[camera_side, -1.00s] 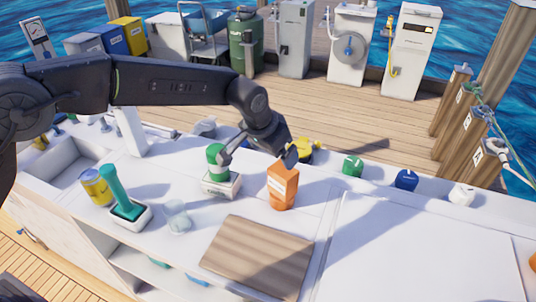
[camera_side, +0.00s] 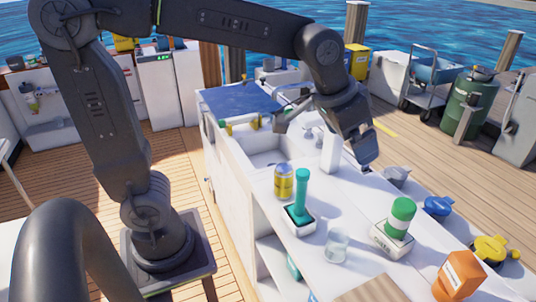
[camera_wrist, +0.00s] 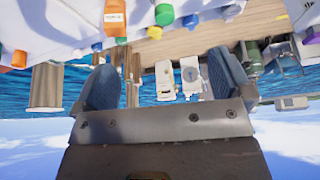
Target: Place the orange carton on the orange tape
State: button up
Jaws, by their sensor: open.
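The orange carton (camera_side: 458,275) stands upright on the white counter near the bottom right of the side view. It also shows in the upside-down wrist view (camera_wrist: 115,18), at the top. My gripper (camera_side: 323,147) is open and empty above the counter by the sink, well apart from the carton. In the wrist view my gripper (camera_wrist: 158,65) shows two spread fingers with nothing between them. I cannot make out any orange tape in these frames.
A green-capped container (camera_side: 401,220), a clear glass (camera_side: 336,245), a teal-handled tool (camera_side: 301,200) and a yellow can (camera_side: 284,181) stand on the counter. A white post (camera_side: 331,152) rises near my gripper. Blue (camera_side: 438,206) and yellow (camera_side: 490,250) items line the far edge.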

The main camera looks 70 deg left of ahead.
jog(key=s+a+f+n, duration=0.1)
jog(key=s+a+f, duration=0.1)
jog(key=s, duration=0.5)
jog(key=s+a+f, duration=0.1)
jog(key=s+a, duration=0.3)
jog(key=s, duration=0.4)
jog(key=shift+f+n+y, duration=0.35)
jog(key=shift+n+y, duration=0.05)
